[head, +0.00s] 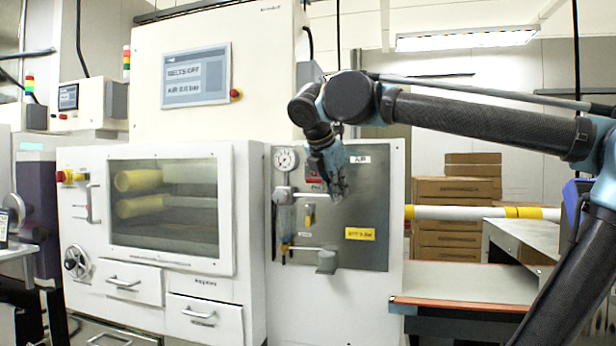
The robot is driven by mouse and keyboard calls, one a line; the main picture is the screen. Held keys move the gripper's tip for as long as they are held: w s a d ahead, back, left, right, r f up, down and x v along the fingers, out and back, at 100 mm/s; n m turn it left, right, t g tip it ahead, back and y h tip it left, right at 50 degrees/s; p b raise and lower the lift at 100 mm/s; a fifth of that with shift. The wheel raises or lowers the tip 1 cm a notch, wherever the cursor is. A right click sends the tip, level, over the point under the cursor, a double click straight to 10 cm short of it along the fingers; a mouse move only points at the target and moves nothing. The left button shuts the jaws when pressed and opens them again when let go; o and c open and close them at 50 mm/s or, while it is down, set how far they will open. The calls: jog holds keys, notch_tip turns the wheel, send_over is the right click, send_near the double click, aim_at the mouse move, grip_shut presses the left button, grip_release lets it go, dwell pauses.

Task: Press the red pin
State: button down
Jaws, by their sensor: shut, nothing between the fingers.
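A small red part (313,181) shows on the grey air panel (376,209), just left of my gripper. I cannot tell whether it is the red pin or a label, as my gripper and wrist partly cover this area. My gripper (339,194) is shut and empty, pointing down in front of the panel's upper middle. I cannot tell from this one view how far it is from the panel. A round gauge (286,159) sits at the panel's upper left. A yellow part (309,215) is below the red part.
A horizontal pipe fitting (285,194) and a cup-like bracket (326,262) stick out from the panel. A yellow label (360,234) is at its lower right. Left is a white cabinet with a window (164,208). A belt table (462,283) stands at the right, and cardboard boxes (456,203) behind.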

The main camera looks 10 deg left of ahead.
jog(key=s+a+r+n+t+y, duration=0.1)
jog(key=s+a+r+n+t, duration=0.1)
jog(key=s+a+r+n, duration=0.4)
jog(key=a+r+n, duration=0.1)
jog(key=a+r, duration=0.3)
jog(key=shift+r+y, duration=0.3)
jog(key=shift+y, duration=0.1)
jog(key=shift+w+d, duration=0.1)
jog(key=shift+w, duration=0.05)
jog(key=w+f, duration=0.6)
jog(key=w, duration=0.5)
jog(key=shift+d, duration=0.45)
jog(key=shift+w+a+f, duration=0.1)
